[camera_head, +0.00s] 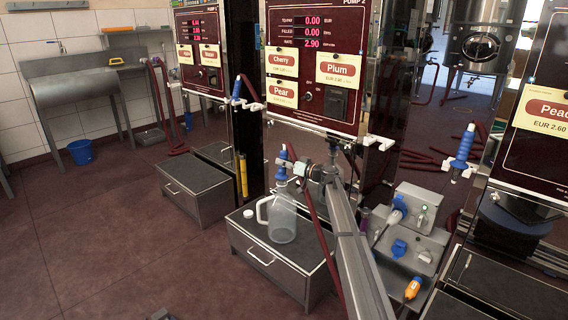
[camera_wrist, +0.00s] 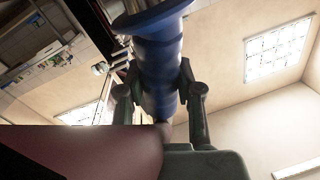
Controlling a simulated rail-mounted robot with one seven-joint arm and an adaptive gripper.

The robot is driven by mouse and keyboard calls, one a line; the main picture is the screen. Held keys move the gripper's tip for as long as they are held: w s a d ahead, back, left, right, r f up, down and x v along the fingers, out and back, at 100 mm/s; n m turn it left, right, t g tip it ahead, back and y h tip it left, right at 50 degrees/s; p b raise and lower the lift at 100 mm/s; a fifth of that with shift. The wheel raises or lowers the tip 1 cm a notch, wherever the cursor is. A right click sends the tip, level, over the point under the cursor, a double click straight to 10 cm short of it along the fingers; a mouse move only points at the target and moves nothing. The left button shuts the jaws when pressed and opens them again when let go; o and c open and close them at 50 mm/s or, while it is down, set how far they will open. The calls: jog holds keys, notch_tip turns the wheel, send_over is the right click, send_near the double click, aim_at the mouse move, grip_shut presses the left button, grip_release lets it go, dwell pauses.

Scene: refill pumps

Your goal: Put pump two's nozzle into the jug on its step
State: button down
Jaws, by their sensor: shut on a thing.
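Pump two (camera_head: 343,72) is the dark red panel with Cherry, Plum and Pear labels. The clear jug (camera_head: 283,222) stands upright on the grey step (camera_head: 262,262) below it, its handle to the left. My gripper (camera_head: 284,168) is shut on the blue nozzle (camera_head: 282,154) just above the jug's neck. In the wrist view my gripper's two fingers (camera_wrist: 160,98) close on both sides of the blue nozzle (camera_wrist: 158,60). The nozzle's lower end is small and partly covered in the head view, so I cannot tell whether it is inside the jug's mouth.
A white cap (camera_head: 248,214) lies on the step, left of the jug. A dark red hose (camera_head: 328,235) hangs close to my arm. A grey unit with blue parts (camera_head: 405,250) stands to the right. Another blue nozzle (camera_head: 463,148) hangs at the right pump. Open floor (camera_head: 110,240) lies left.

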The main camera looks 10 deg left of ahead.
jog(key=shift+f+b, duration=0.5)
jog(key=shift+f, duration=0.15)
jog(key=c, duration=0.7)
grip_release()
jog(key=shift+r, duration=0.1)
